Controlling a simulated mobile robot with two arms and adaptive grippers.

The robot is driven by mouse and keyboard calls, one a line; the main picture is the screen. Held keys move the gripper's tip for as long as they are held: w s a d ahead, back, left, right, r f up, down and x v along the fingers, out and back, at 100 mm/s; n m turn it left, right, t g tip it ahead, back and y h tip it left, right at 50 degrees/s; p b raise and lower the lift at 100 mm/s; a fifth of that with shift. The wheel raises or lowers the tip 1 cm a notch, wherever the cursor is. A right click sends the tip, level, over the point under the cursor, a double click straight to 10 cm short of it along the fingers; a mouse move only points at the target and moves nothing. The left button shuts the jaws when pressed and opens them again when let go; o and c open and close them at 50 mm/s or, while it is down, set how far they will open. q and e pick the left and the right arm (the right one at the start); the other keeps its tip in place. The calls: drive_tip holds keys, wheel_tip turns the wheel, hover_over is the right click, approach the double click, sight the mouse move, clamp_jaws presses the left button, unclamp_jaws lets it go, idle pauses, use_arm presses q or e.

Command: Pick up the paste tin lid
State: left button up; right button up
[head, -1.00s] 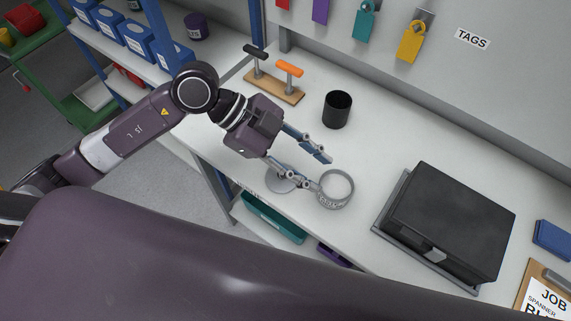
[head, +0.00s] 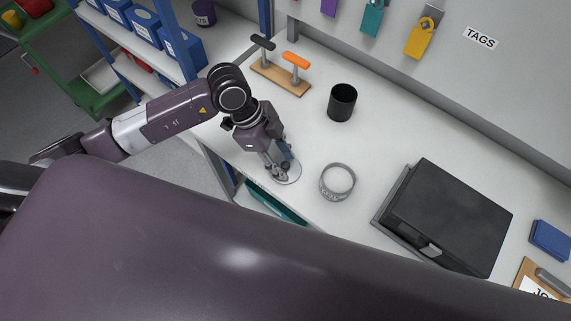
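The paste tin lid looks to be the flat grey disc (head: 293,176) lying on the bench near its front edge. My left gripper (head: 284,169) points down over the disc, with its fingers at or just above it and covering part of it. The fingers look close together, but I cannot tell whether they grip the disc. The grey tin (head: 337,182), a short open ring with lettering on its side, stands to the right of the disc, apart from it. My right gripper is not in view.
A black cup (head: 342,103) and a wooden stand (head: 281,77) with black and orange handles stand behind. A large black case (head: 447,216) fills the right of the bench. Teal bins (head: 274,203) sit below the front edge. The bench between cup and case is clear.

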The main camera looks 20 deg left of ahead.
use_arm(q)
clamp_jaws()
idle(0.4)
